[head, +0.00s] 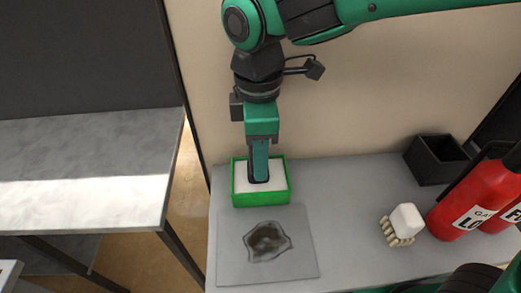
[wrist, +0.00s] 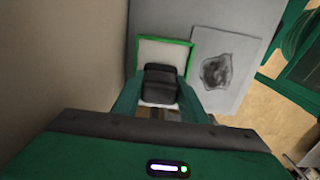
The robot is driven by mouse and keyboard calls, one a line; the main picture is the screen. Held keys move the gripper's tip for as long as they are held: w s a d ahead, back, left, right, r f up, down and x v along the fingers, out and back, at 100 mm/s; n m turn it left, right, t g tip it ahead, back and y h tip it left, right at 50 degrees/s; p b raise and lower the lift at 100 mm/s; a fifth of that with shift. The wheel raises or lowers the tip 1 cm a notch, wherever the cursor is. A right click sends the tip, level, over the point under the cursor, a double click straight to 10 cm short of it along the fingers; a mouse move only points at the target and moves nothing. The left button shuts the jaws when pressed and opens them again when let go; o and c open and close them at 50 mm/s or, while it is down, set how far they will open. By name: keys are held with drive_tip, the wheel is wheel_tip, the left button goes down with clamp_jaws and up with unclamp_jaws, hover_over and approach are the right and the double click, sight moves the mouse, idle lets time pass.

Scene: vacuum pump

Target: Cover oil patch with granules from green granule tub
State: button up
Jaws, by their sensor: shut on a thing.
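The green granule tub (head: 262,198) stands on the grey bench, filled with white granules (head: 275,176); it also shows in the wrist view (wrist: 192,60). My gripper (head: 258,178) points straight down with its tips at the granules inside the tub. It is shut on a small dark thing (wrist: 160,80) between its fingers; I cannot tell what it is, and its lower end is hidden. The oil patch (head: 267,241) is a dark irregular stain on a grey square plate (head: 300,270), just in front of the tub. No granules show on it.
A white block-like brush (head: 405,220) with tan bristles lies to the right. Red cylinders (head: 475,198) and a black open bin (head: 437,160) stand at the far right. A wall rises close behind the tub. Bench space between patch and brush is clear.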

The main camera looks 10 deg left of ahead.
drive_tip(key=shift+f, duration=0.45)
idle(1.1)
drive_tip(key=shift+r, duration=3.6)
